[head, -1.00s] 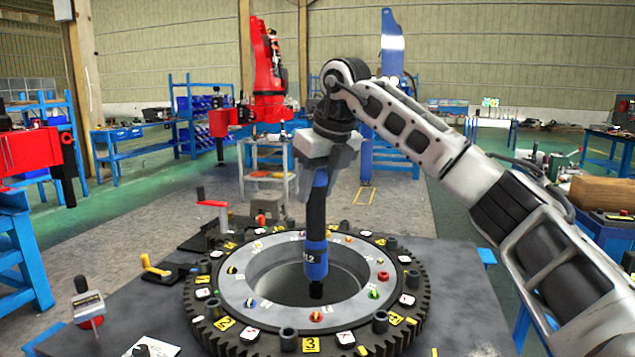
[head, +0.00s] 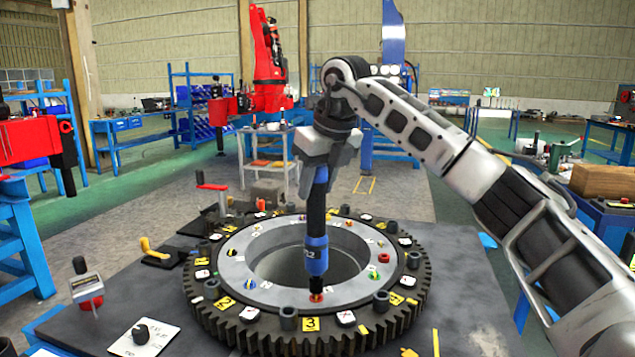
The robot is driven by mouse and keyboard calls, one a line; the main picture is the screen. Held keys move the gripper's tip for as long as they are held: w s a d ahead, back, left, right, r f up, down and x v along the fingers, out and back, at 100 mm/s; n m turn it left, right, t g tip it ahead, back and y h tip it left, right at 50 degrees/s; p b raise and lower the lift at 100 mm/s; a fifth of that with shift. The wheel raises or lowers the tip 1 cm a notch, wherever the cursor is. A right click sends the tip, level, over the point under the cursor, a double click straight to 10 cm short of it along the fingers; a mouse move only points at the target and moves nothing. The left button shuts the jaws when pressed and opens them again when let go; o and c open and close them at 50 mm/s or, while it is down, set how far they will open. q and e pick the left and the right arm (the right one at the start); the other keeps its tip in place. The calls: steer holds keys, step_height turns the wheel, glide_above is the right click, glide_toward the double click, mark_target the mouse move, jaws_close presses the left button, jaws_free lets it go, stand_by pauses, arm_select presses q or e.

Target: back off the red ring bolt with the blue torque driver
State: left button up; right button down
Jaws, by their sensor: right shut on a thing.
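My right gripper (head: 322,168) is shut on the upper part of the blue torque driver (head: 316,255). The driver has a blue and black body and points down, nearly upright with a slight tilt. Its black tip is at the front of the grey ring (head: 240,290), at a red bolt (head: 316,297) partly hidden by the tip. I cannot tell whether the tip is seated on it. Another red bolt (head: 383,257) sits on the ring's right side. My left gripper is not in view.
A dark toothed gear rim (head: 250,335) with dark posts and number tags surrounds the ring. On the table left are a yellow handle (head: 152,249), a red-handled tool (head: 210,186), a grey and red device (head: 88,290) and a white card (head: 145,338).

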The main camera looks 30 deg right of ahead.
steer(key=shift+r, duration=0.2)
steer(key=shift+n+p, duration=0.5)
steer(key=shift+n+y+p, duration=0.3)
steer(key=shift+f+b, duration=0.45)
steer(key=shift+f, duration=0.5)
stand_by(0.4)
steer(key=shift+p, duration=0.45)
stand_by(1.0)
steer(key=shift+f, duration=0.1)
stand_by(0.6)
steer(key=shift+f+p, duration=0.15)
steer(key=shift+p, duration=0.3)
stand_by(0.9)
